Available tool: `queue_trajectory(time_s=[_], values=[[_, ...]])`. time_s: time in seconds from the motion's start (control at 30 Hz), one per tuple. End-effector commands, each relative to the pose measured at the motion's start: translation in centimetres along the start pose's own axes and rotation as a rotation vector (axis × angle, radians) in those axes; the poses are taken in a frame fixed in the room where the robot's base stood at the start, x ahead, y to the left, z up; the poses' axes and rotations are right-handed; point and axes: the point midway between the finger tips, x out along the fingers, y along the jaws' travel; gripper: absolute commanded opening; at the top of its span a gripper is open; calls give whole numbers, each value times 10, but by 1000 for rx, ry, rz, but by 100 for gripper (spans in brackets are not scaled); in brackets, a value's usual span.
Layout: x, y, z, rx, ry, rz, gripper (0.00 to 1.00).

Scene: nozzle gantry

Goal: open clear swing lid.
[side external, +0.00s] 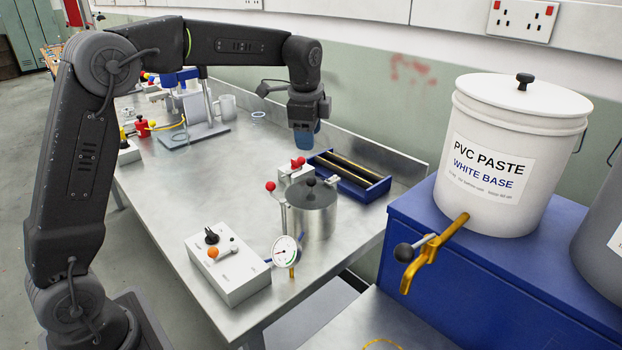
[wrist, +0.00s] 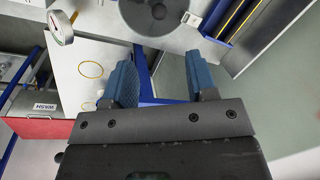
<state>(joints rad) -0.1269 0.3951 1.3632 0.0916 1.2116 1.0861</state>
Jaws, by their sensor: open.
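I cannot make out a clear swing lid for certain in either view. My gripper (side external: 304,138) hangs above the back of the metal bench, fingers down, behind the metal pot (side external: 311,219). In the wrist view its two blue fingers (wrist: 162,82) stand apart with nothing between them. The pot has a grey lid with a dark knob, and that lid (wrist: 134,14) also shows at the top of the wrist view. A blue tray (side external: 377,189) with yellow rails lies to the right of and below my gripper in the side view.
A control box (side external: 230,270) and a dial gauge (side external: 286,250) stand near the bench's front edge. A white PVC paste tub (side external: 470,205) with a brass tap stands on a blue cabinet at right.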

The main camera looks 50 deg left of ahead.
Motion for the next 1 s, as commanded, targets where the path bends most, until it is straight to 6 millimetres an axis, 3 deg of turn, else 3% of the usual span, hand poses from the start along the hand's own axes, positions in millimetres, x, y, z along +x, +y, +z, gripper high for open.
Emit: queue_trajectory(time_s=[0.6,0.8,1.0], values=[[111,2,1,-1,-2,4,52],[130,1,0,-2,-1,1,52],[134,1,0,-2,0,0,52]])
